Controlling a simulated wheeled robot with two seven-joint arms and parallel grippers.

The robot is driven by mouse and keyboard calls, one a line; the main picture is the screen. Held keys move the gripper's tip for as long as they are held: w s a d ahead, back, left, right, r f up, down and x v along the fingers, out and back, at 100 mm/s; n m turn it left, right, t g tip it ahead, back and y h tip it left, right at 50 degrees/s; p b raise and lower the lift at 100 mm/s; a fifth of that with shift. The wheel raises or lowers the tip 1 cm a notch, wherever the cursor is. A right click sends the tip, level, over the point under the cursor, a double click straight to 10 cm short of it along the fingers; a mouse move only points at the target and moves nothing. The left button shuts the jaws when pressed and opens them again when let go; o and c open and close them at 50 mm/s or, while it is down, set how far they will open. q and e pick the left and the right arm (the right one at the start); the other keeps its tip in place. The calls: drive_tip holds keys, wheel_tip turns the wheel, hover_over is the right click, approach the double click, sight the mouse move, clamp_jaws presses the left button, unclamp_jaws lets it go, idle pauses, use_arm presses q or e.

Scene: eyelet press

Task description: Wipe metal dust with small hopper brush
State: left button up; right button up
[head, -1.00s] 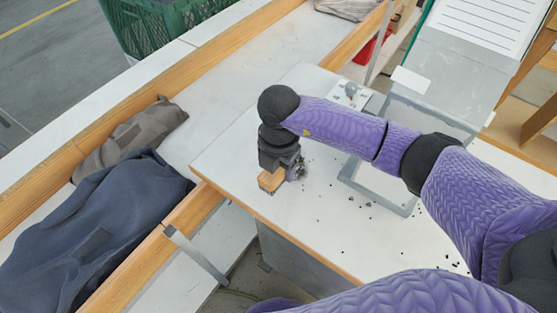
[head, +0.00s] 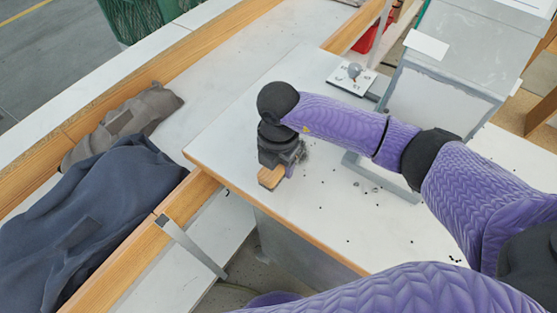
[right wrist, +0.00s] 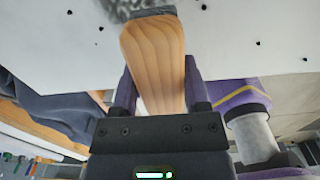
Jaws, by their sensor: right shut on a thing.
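My right gripper (head: 278,163) is shut on the wooden handle of the small brush (head: 269,178), low over the white tabletop near its wood-trimmed front-left edge. In the right wrist view the pale handle (right wrist: 155,60) runs between both fingers, and the dark brush head is cut off at the top. Scattered dark specks of dust (head: 348,240) lie on the tabletop to the right. Whether the bristles touch the top is hidden. My left gripper is out of view.
A grey metal frame with a sloping chute (head: 440,95) stands at the right of the tabletop (head: 230,140). A small plate with a knob (head: 352,76) is behind. Dark blue cloth (head: 85,220) and a grey-brown cloth (head: 125,122) lie at left. A green crate (head: 125,15) is at top left.

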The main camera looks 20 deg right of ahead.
drive_tip(key=shift+f+b, duration=0.6)
drive_tip(key=shift+f, duration=0.35)
